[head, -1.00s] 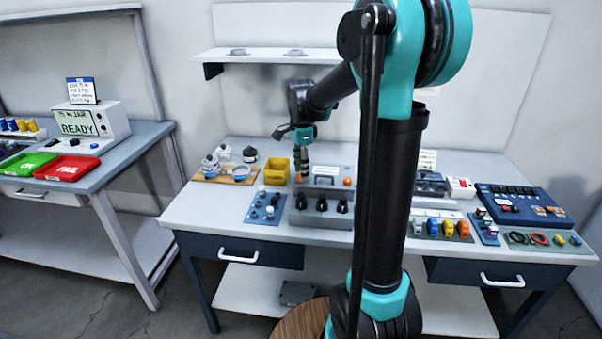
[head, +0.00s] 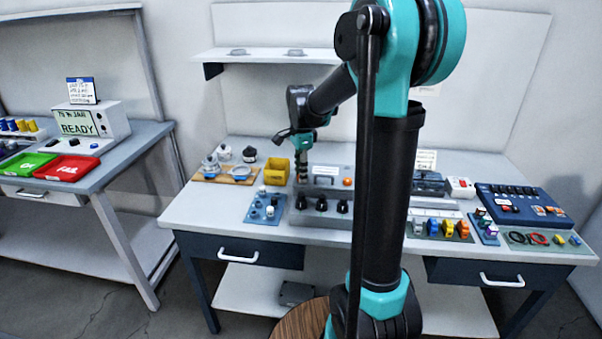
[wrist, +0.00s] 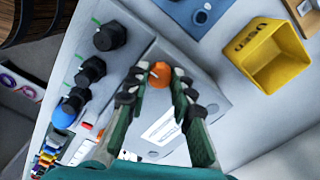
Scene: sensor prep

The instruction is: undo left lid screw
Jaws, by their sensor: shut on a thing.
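The left lid screw is an orange round knob (wrist: 160,74) with a small pale mark on it. It sits at the edge of the grey lid (wrist: 200,97), which carries a white label (wrist: 163,127). My gripper (wrist: 158,82) is shut on the orange screw, with one dark fingertip on each side of it. In the head view my gripper (head: 301,178) points down at the left end of the grey box, and the left screw is hidden behind it. The other orange screw (head: 347,183) shows at the right end of the lid.
Three black knobs (head: 322,204) stand on the box's front. A yellow bin (head: 276,172) is close to the left of my gripper, and a blue plate with small parts (head: 264,208) lies front left. A wooden board with jars (head: 240,181) is further left.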

